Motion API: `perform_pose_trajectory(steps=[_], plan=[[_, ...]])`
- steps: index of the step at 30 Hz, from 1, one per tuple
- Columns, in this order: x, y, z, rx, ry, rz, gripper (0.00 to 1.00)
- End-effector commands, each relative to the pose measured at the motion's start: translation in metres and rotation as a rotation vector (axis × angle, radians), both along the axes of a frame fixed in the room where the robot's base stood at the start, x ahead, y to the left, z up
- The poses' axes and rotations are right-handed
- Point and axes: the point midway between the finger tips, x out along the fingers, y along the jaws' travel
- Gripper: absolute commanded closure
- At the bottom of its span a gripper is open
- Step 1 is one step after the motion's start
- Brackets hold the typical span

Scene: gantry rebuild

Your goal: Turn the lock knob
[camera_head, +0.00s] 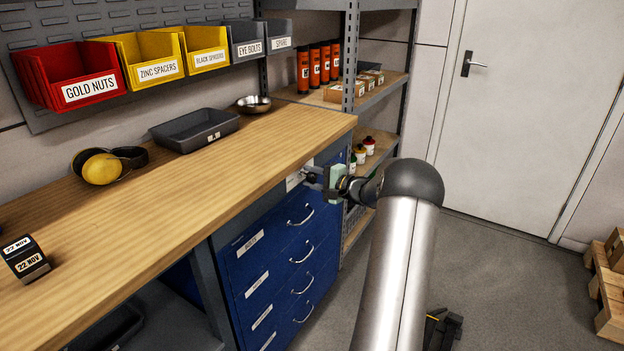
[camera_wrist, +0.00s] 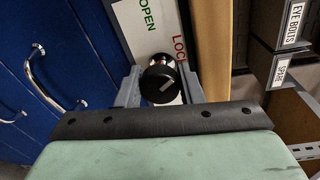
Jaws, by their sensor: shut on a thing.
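The lock knob (camera_wrist: 158,86) is round and black with a short, slanted white mark. It sits on a white plate (camera_wrist: 138,22) with OPEN in green and LOCK, partly covered, in red. The plate's edge also shows in the head view (camera_head: 293,181), on the blue drawer cabinet (camera_head: 285,262) under the bench top. My gripper (camera_wrist: 160,88) is shut on the knob, one grey finger on each side of it. In the head view my gripper (camera_head: 316,176) reaches the cabinet's upper right corner, and the knob is hard to make out there.
The wooden bench top (camera_head: 200,185) overhangs close to my gripper. A shelf rack (camera_head: 350,60) with orange cans and small bottles stands just beyond. Drawer handles (camera_head: 301,215) stick out below. A grey tray (camera_head: 195,130) lies on the bench. The floor (camera_head: 495,270) to the right is mostly clear.

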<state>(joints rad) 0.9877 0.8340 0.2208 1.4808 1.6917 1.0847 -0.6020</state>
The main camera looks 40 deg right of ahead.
Motion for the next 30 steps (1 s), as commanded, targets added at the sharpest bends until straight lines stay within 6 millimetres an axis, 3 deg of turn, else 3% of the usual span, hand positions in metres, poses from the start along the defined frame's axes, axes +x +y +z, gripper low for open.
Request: perform_pose_trajectory(steps=[15,30], plan=[[-0.0007,-0.0017,0.0014,0.413,0.156,-0.002,0.89],[-0.0004,-0.0017,-0.0001,0.575,0.217,-0.002,0.89]])
